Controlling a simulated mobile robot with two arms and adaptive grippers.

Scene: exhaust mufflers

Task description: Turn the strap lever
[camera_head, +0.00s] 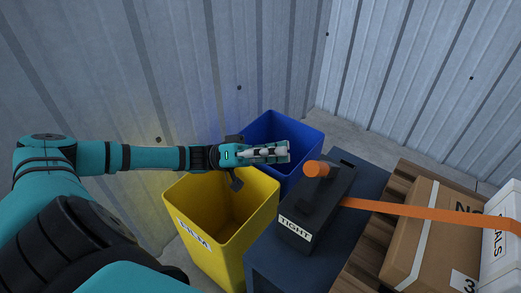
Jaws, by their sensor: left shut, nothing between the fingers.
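The strap lever (317,169) shows as an orange cylindrical knob on a dark bracket. It sits on a dark box (311,222) with a white label reading "TIGHT". An orange strap (420,210) runs from this box to the right. My left gripper (286,152) comes in from the left and is shut with nothing in it. In the picture it lies just left of and above the orange knob, apart from it. The exact depth gap is hard to tell. My right gripper is not in view.
The dark box stands on a dark blue stand (268,262). A yellow bin (213,248) and a blue bin (305,131) stand left of and behind it. A cardboard box (411,259) and white box (499,235) sit under the strap at right. Corrugated metal walls (420,80) close off the back.

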